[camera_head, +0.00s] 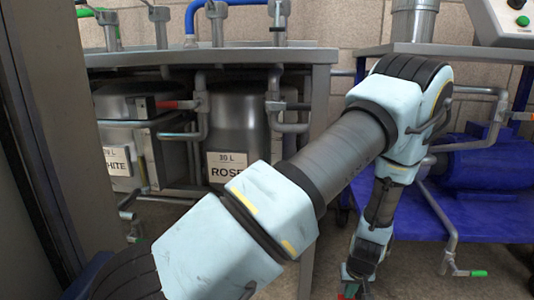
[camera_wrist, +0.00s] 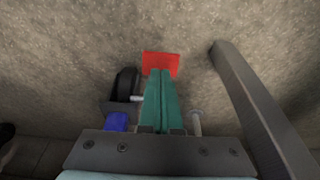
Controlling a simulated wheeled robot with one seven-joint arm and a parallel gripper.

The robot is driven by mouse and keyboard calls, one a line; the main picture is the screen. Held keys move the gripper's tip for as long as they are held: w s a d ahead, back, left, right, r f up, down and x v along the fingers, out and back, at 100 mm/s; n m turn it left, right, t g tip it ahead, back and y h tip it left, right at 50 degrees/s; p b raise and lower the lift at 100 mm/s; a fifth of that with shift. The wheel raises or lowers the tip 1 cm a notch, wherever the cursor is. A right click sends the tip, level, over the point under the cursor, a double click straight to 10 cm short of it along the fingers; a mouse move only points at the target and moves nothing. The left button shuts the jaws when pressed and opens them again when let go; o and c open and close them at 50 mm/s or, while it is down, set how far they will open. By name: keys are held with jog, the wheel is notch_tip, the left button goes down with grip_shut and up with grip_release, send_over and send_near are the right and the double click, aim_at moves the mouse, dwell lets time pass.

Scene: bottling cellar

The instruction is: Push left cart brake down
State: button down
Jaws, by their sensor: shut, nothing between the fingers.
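A red brake pedal (camera_wrist: 160,62) shows in the wrist view beside a black caster wheel (camera_wrist: 126,82), close above the floor. My gripper (camera_wrist: 161,76) is shut and empty, its teal fingers pointing at the pedal. The fingertips overlap the pedal's near edge; I cannot tell whether they touch it. In the head view my gripper is low at the bottom edge, with its tips cut off, and a bit of red (camera_head: 349,291) shows beside it. The blue cart (camera_head: 490,205) stands to the right of my arm. The pedal's tilt is unclear.
A grey bar (camera_wrist: 262,105) runs close along the right of my fingers. A steel bench (camera_head: 215,58) with pipes and kegs, one a ROSE keg (camera_head: 238,125), stands left. A crank with a green handle (camera_head: 479,274) sticks out low at right.

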jog(key=shift+r+p, duration=2.1)
jog(key=shift+r, duration=0.45)
jog(key=shift+f, duration=0.1)
